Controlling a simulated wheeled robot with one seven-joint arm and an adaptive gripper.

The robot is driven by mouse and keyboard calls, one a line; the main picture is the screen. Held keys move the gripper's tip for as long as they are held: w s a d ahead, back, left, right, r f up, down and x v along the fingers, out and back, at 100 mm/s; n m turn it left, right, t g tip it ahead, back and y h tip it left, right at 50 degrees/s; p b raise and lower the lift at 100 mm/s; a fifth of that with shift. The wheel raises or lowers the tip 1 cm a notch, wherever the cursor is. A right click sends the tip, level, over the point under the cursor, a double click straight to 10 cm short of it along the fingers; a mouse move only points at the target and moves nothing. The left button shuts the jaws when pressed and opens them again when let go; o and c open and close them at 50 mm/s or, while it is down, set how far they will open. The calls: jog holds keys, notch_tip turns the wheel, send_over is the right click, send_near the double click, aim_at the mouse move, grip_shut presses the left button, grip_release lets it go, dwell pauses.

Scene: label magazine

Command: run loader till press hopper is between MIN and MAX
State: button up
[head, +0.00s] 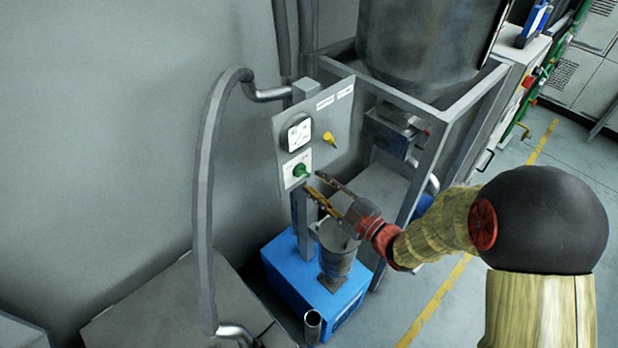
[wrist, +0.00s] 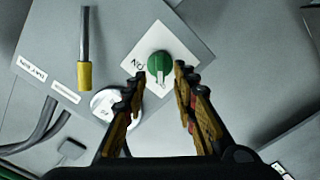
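A green rotary knob (head: 301,170) sits on a white plate on the grey control panel (head: 345,118). In the wrist view the knob (wrist: 160,65) has a white pointer mark and an ON label beside it. My gripper (head: 314,181) is open and empty, its fingertips just in front of the knob. In the wrist view the knob appears between and slightly beyond the tips of my gripper (wrist: 158,80); contact cannot be told. A large grey drum (head: 425,45) stands in a frame above. I cannot tell whether it is the press hopper, and no MIN or MAX marks are readable.
A round white gauge (head: 299,133) and a yellow-tipped lever (head: 328,139) share the panel. Below is a blue base unit (head: 300,280) with a small grey funnel (head: 338,245). A bent grey pipe (head: 205,190) rises at left. Frame posts (head: 425,170) stand right of the panel.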

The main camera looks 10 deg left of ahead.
aim_at(306, 176)
jog(key=shift+x, duration=2)
jog(key=shift+c, duration=0.3)
grip_shut()
